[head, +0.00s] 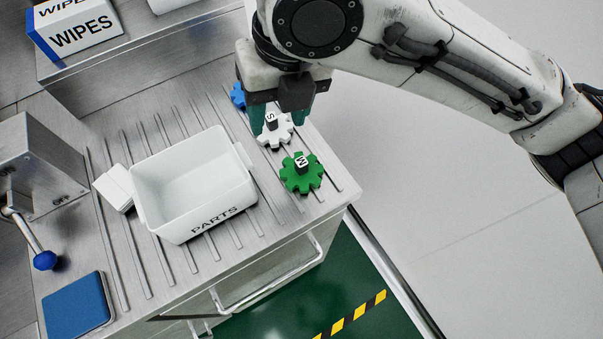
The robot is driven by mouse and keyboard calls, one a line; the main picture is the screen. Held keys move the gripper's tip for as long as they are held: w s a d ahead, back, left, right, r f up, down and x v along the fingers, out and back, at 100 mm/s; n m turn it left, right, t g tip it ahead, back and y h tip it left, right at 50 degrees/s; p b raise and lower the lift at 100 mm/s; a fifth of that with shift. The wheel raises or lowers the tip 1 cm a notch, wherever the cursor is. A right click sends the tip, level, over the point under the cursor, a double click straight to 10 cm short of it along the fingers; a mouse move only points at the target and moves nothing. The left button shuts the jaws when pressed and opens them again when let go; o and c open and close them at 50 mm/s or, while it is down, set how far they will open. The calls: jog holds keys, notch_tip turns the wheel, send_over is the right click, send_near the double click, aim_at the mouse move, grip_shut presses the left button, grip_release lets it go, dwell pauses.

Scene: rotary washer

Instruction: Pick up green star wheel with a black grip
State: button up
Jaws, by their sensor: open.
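The green star wheel (301,182) lies flat on the grooved metal worktop near its right edge. Its black grip stands up in the middle, with a white top marked M. My gripper (284,117) is open, above and behind the green wheel. Its teal fingers point down around the white star wheel (275,140), which has a black grip marked S. I cannot tell whether the fingers touch the white wheel. A blue wheel (238,95) is partly hidden behind my gripper.
A white PARTS bin (195,188) stands empty left of the wheels, with a small white block (114,187) beside it. A blue-knobbed lever (45,260) and blue pad (76,305) are at left. A WIPES box (80,32) sits on the raised shelf. The worktop's right edge is close to the wheels.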

aim_at(302, 161)
jog(key=d+f, duration=0.1)
jog(key=f, duration=0.3)
jog(key=d+f+n+h+b, duration=0.1)
jog(key=f, duration=0.3)
jog(key=d+f+n, duration=0.1)
jog(key=f, duration=0.3)
jog(key=shift+s+f+h, duration=0.15)
jog(key=shift+f+h, duration=0.1)
jog(key=shift+h, duration=0.15)
grip_shut()
